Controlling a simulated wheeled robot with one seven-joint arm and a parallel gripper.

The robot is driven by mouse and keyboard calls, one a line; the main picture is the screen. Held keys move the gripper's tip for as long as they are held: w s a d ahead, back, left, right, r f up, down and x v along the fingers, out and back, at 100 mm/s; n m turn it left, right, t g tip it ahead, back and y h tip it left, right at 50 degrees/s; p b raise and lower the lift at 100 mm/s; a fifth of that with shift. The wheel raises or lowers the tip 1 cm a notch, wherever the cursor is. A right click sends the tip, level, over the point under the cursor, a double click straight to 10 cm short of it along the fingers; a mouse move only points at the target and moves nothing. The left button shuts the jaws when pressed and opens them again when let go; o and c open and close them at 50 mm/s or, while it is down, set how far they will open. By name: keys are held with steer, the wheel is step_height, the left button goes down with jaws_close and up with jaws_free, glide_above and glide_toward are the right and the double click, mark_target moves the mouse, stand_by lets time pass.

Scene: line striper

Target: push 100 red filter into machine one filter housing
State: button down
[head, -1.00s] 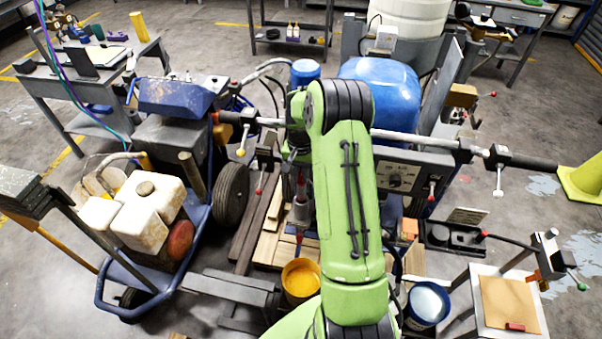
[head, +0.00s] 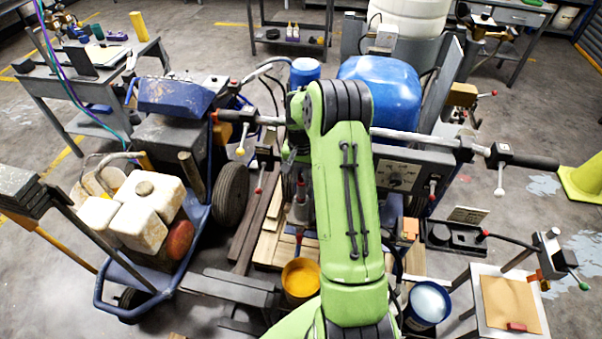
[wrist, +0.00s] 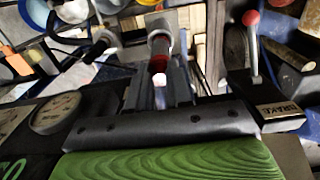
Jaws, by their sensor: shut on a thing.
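In the wrist view, my gripper (wrist: 163,93) reaches up from the bottom edge with its fingers shut on the red filter (wrist: 158,62). A short red band of the filter shows, with a pale end towards me. Its far end meets a grey cylindrical housing (wrist: 160,42). I cannot tell how deep it sits inside. In the head view, a grey cylinder with a red lower part (head: 300,213) hangs left of my green arm; it looks like the housing. My gripper and the filter cannot be made out there.
A red-knobbed brake lever (wrist: 252,45) stands right of the gripper in the wrist view, and a dial gauge (wrist: 55,113) sits at left. A handlebar (head: 420,142) crosses behind my arm.

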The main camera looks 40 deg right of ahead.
mark_target(301, 193)
steer(key=shift+f+b, duration=2.95)
steer(key=shift+f, duration=0.65)
stand_by(1.1)
steer(key=shift+f, duration=0.35)
steer(key=shift+f+b, duration=0.75)
steer(key=shift+b, duration=0.1)
steer(key=c, duration=0.6)
jaws_free()
steer(key=shift+c, duration=0.2)
steer(key=shift+r+p, duration=2.4)
steer(key=shift+r, duration=1.2)
steer(key=shift+f, duration=0.1)
